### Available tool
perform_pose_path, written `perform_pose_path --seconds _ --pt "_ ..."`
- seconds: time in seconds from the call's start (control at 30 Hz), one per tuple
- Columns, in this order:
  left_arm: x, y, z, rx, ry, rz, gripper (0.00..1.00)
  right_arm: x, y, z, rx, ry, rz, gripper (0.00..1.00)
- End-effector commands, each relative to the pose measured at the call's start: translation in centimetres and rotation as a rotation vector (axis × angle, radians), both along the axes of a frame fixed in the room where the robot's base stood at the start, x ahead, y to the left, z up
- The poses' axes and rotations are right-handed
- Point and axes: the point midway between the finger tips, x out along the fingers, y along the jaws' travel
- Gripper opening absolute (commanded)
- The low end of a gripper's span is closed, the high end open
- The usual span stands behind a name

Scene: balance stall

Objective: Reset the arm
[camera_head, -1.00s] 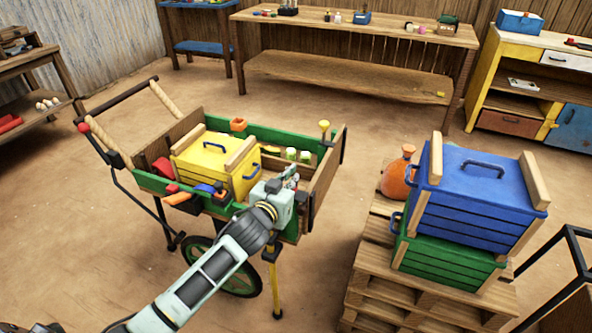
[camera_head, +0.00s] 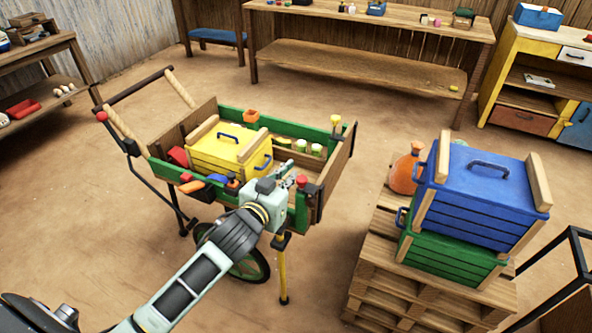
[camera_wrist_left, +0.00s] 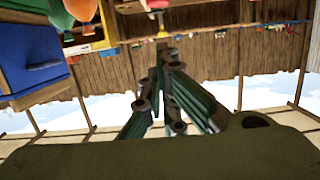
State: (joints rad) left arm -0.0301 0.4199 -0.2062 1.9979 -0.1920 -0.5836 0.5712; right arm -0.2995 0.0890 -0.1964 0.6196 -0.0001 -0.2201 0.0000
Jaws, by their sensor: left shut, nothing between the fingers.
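My left gripper (camera_head: 290,186) is in front of the near right part of the green and wooden handcart (camera_head: 310,215) in the head view. It is shut and empty. Its closed fingers show in the left wrist view (camera_wrist_left: 168,75). The arm reaches in from the bottom left. The gripper hides part of the cart's near side, and I cannot tell whether it touches it. My right gripper is not in view.
The cart holds a yellow crate (camera_head: 213,156) and small items. A blue crate (camera_head: 480,205) sits on a green crate (camera_head: 450,257) on wooden pallets (camera_head: 385,290), beside an orange jar (camera_head: 402,174). A long bench (camera_head: 370,25) stands behind. Bare floor lies between cart and pallets.

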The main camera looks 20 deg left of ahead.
Motion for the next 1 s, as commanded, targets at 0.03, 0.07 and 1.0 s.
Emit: perform_pose_path --seconds 0.03,0.07,1.0 --pt "-0.7 0.0 0.0 0.000 0.001 0.000 0.00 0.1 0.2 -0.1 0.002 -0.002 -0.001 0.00" --pt "-0.9 0.0 0.1 0.000 0.001 0.000 0.00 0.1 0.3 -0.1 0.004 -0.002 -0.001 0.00" --pt "-16.8 2.8 -39.2 0.112 0.687 0.009 0.00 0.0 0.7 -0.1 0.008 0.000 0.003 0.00"
